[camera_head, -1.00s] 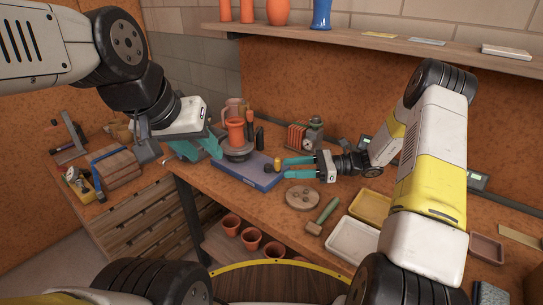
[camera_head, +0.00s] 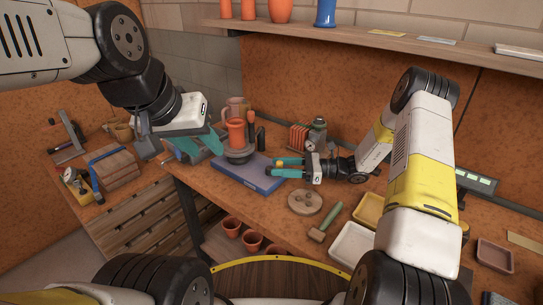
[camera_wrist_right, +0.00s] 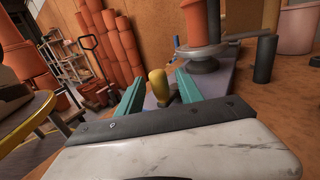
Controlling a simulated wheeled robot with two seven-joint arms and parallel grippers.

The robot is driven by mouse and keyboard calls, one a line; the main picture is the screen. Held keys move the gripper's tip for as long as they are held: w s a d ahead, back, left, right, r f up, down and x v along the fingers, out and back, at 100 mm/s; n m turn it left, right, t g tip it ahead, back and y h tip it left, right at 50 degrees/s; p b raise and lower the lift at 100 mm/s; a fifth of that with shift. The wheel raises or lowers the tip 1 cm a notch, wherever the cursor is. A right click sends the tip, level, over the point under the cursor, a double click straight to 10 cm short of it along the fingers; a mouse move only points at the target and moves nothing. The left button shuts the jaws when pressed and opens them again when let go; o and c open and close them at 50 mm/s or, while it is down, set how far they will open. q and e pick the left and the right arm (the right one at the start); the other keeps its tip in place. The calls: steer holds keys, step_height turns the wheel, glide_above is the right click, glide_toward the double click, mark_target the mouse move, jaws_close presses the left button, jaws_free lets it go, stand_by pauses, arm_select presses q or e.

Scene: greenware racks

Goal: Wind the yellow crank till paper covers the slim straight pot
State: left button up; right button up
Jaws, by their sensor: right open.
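The slim straight pot (camera_head: 236,132) is orange and stands upright on a grey round wheel (camera_head: 239,155) over a blue base (camera_head: 262,181); it also shows in the wrist view (camera_wrist_right: 203,22). Its visible side is bare orange. The yellow crank's knob (camera_wrist_right: 158,84) stands between the teal fingers of my right gripper (camera_wrist_right: 157,92), which is open; I cannot tell whether they touch it. In the head view my right gripper (camera_head: 272,168) is at the base's right side and hides the crank. My left gripper (camera_head: 200,146) is left of the pot; its grip is unclear.
A round wooden disc (camera_head: 305,201), a green-handled mallet (camera_head: 326,222) and trays (camera_head: 352,243) lie to the right on the bench. A pink jug (camera_head: 237,105) stands behind the pot. A gauge and orange coil (camera_head: 300,137) stand at the back.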

steer(key=shift+w+a, duration=0.1)
steer(key=shift+a, duration=1.65)
steer(key=shift+c, duration=0.2)
jaws_close()
steer(key=shift+t, duration=0.3)
